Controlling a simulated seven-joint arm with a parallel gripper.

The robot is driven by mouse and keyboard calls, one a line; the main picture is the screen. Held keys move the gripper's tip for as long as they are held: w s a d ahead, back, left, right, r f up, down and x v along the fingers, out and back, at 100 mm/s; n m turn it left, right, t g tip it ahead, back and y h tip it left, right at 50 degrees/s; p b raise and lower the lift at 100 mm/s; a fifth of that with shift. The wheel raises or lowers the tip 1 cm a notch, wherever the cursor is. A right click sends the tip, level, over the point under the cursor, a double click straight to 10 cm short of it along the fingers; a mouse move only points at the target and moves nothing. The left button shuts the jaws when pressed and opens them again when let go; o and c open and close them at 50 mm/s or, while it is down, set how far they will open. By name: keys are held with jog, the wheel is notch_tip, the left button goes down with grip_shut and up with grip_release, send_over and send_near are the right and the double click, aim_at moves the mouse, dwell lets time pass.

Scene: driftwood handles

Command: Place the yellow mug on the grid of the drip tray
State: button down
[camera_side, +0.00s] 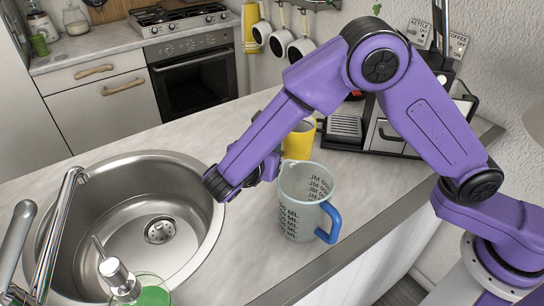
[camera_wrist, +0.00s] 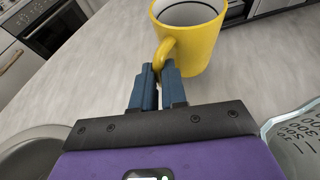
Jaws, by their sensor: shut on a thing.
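The yellow mug (camera_side: 299,142) is upright behind the measuring jug in the side view, partly hidden by my arm and the jug. It also shows in the wrist view (camera_wrist: 200,45), with its white inside and its handle toward me. My gripper (camera_wrist: 160,68) is shut on the mug's handle, with one blue finger on each side. In the side view my gripper (camera_side: 268,172) is mostly hidden behind my arm. I cannot tell whether the mug touches the counter. The drip tray's grid (camera_side: 345,126) is to the right of the mug, at the coffee machine's front.
The clear measuring jug (camera_side: 298,205) with a blue handle stands close in front of the mug. The steel sink (camera_side: 135,190) with its tap and a green soap bottle (camera_side: 150,294) is at left. The coffee machine (camera_side: 388,135) stands at back right, partly behind my arm.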

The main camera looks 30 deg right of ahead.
notch_tip(320, 180, up, 6)
jog(key=f+m+g, duration=0.1)
jog(key=f+m+g+h, duration=0.1)
jog(key=m+g, duration=0.1)
jog(key=w+d+f+m+g+h, duration=0.1)
jog(key=shift+f+g, duration=0.4)
jog(key=w+d, duration=0.3)
jog(key=d, duration=1.4)
jog(key=shift+w+f, duration=0.15)
jog(key=shift+f, duration=0.15)
jog(key=shift+f, duration=0.2)
jog(key=c, duration=1.2)
grip_release()
jog(key=shift+o, duration=0.2)
jog(key=shift+r, duration=0.1)
